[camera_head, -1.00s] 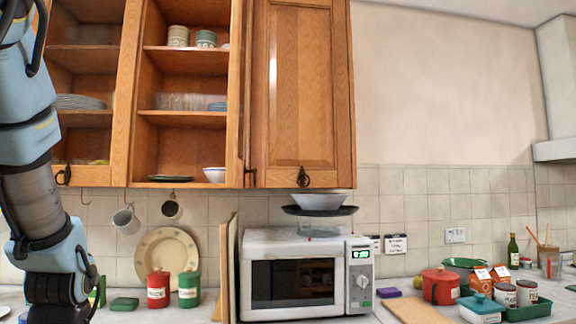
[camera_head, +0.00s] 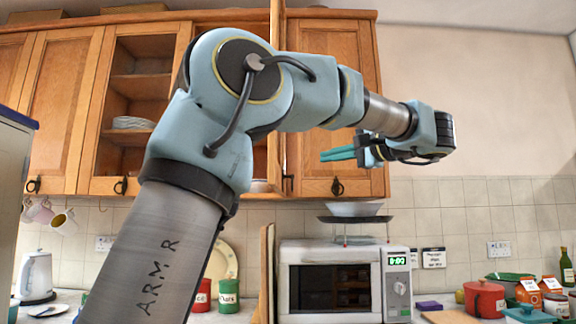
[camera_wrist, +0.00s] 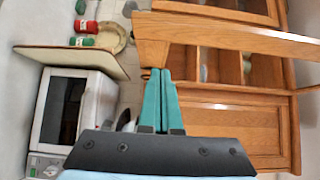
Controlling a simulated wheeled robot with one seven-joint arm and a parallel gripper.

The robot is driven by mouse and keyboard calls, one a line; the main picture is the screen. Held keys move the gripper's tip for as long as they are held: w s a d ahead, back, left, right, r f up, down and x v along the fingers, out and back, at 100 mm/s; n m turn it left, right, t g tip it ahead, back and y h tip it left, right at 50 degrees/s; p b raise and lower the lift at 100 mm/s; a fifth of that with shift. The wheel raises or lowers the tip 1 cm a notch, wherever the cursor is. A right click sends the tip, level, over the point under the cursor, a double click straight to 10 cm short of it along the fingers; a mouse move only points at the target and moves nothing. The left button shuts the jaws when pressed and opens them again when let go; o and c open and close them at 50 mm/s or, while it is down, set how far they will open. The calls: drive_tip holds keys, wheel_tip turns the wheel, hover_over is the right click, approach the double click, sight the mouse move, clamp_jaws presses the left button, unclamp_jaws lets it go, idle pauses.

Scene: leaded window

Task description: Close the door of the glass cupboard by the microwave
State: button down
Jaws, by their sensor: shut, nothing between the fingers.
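The wooden door (camera_wrist: 225,36) of the glass cupboard stands open, swung outward beside the shelves, in the wrist view. In the head view it is nearly edge-on (camera_head: 277,165), partly hidden by my arm. The open cupboard's shelves (camera_wrist: 225,66) show beyond it in the wrist view; my arm covers most of them in the head view. My gripper (camera_head: 325,155) is shut and empty, to the right of the door edge, in front of the solid cupboard door. Its teal fingers (camera_wrist: 158,74) point toward the cupboard side and appear apart from the open door. The microwave (camera_head: 335,283) stands below.
A solid closed door (camera_head: 335,110) is right of the open cupboard. A bowl on a dark plate (camera_head: 355,210) sits above the microwave. A board (camera_head: 267,275) leans at its left. Red and green canisters (camera_head: 228,295) stand on the counter. Free wall lies to the right.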

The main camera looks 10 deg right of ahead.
drive_tip(key=p, duration=0.3)
approach(277, 164)
drive_tip(key=w, duration=0.3)
drive_tip(key=shift+w+a+f+p, duration=0.15)
drive_tip(key=shift+a+p, duration=0.1)
drive_tip(key=shift+a, duration=0.3)
drive_tip(key=shift+w+a+r+p, duration=0.1)
drive_tip(key=shift+w+a+p, duration=0.15)
drive_tip(key=shift+a, duration=0.3)
drive_tip(key=shift+w+a+f+p, duration=0.1)
drive_tip(key=shift+a+p, duration=0.15)
drive_tip(key=shift+a, duration=0.25)
